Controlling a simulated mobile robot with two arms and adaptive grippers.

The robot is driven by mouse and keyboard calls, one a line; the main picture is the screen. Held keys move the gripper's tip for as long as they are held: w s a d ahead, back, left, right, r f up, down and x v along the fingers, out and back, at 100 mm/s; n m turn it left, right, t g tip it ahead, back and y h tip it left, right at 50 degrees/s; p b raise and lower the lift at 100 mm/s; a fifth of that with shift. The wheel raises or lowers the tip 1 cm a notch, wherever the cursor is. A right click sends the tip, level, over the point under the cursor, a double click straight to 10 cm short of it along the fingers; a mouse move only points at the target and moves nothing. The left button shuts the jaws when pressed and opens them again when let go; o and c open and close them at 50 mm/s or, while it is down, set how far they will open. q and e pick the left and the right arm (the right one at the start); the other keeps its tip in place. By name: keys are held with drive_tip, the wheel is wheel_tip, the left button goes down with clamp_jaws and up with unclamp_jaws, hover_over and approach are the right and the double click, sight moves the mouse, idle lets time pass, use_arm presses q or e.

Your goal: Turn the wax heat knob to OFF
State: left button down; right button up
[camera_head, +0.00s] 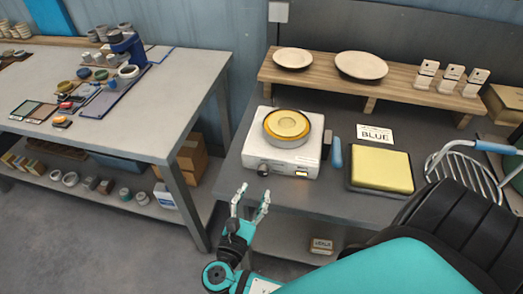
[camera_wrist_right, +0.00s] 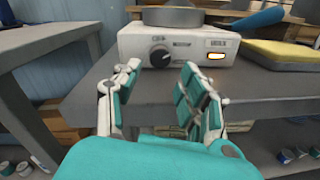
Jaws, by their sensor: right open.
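The wax heater (camera_head: 267,160) is a white box on the dark table, with a round pot of yellow wax (camera_head: 287,124) on top. Its black knob (camera_head: 263,169) is at the left of the front panel, and an orange lit window is at the right. In the right wrist view the knob (camera_wrist_right: 159,56) shows a pale pointer mark; its lettering is too small to read. My right gripper (camera_head: 250,187) is open and empty, in front of and slightly below the knob, apart from it. Its two fingers (camera_wrist_right: 158,78) stand either side below the knob. My left gripper is not in view.
A yellow sponge pad (camera_head: 382,170) on a dark tray and a blue-handled tool (camera_head: 337,153) lie right of the heater. A "BLUE" card (camera_head: 375,135) and a wooden shelf (camera_head: 325,78) with plates are behind. A wire rack (camera_head: 470,170) stands right. Another workbench (camera_head: 165,110) is left.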

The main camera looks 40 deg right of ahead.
sight(261, 174)
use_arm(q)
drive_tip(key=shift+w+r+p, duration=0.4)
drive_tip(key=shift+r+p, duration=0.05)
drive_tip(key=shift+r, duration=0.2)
use_arm(e)
drive_tip(key=x, duration=0.7)
drive_tip(key=shift+w+d, duration=0.15)
drive_tip(key=shift+d, duration=0.05)
drive_tip(key=c, duration=0.9)
drive_tip(key=shift+o, duration=0.2)
drive_tip(key=shift+r+n+p, duration=0.1)
drive_tip(key=shift+n+p, duration=0.2)
drive_tip(key=shift+p, duration=0.25)
drive_tip(key=n+p, duration=0.2)
drive_tip(key=p, duration=0.1)
drive_tip(key=shift+r+n+p, duration=0.1)
drive_tip(key=shift+n+p, duration=0.2)
drive_tip(key=shift+p, duration=0.05)
drive_tip(key=shift+n+p, duration=1.05)
drive_tip(key=shift+n, duration=0.05)
use_arm(q)
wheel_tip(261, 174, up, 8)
drive_tip(key=p, duration=0.1)
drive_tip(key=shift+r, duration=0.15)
use_arm(e)
drive_tip(key=shift+a+f+n+t, duration=0.1)
drive_tip(key=shift+f+n+t, duration=0.2)
drive_tip(key=shift+n, duration=0.6)
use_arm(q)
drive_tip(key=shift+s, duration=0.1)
